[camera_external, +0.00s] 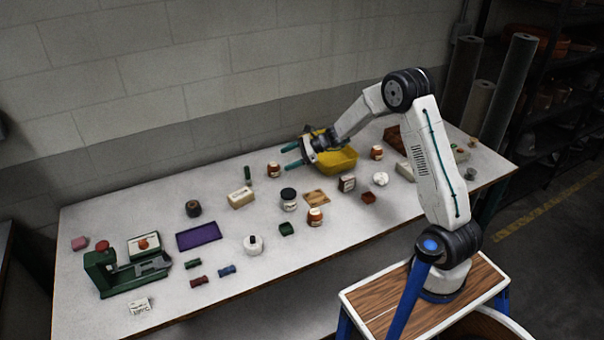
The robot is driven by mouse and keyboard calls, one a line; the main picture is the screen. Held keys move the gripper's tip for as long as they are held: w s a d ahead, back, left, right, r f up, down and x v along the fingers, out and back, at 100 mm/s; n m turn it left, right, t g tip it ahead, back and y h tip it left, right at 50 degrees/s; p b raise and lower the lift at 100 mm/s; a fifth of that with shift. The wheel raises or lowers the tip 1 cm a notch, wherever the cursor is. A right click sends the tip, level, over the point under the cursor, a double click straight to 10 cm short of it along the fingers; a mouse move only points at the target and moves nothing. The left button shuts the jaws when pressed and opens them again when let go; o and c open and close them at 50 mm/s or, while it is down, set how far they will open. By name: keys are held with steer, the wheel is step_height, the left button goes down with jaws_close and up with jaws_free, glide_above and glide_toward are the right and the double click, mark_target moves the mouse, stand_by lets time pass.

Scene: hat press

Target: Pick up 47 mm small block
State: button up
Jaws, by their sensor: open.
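Several small blocks lie apart on the white table (140,212): a red-brown one (368,197) right of centre, a dark green one (286,229) near the middle and a pink one (79,243) at the far left. I cannot tell from this view which is the 47 mm block. My gripper (285,158) is open with teal fingers pointing left. It appears above the rear of the table, in front of the yellow bin (340,160), with nothing visible between the fingers. It hides part of the bin.
A green press (100,272) stands at the front left beside a purple mat (198,236). Jars (289,200), a cream block (241,198) and a wooden tile (317,197) crowd the middle. A wall runs behind. The table's left rear is fairly clear.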

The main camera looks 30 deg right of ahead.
mark_target(268, 169)
steer(key=w+f+m, duration=0.1)
steer(key=f, duration=0.1)
steer(key=w+f+m+t, duration=0.1)
steer(key=w+f, duration=0.1)
steer(key=w+f+m, duration=0.1)
steer(key=f, duration=0.1)
steer(key=shift+w+d+f+t, duration=0.1)
steer(key=shift+w+f+t, duration=0.05)
steer(key=shift+w+t, duration=0.15)
steer(key=shift+w+f+m, duration=0.15)
steer(key=shift+f+m, duration=0.1)
steer(key=shift+m, duration=0.05)
steer(key=x, duration=0.7)
steer(key=shift+w, duration=0.35)
steer(key=c, duration=1.1)
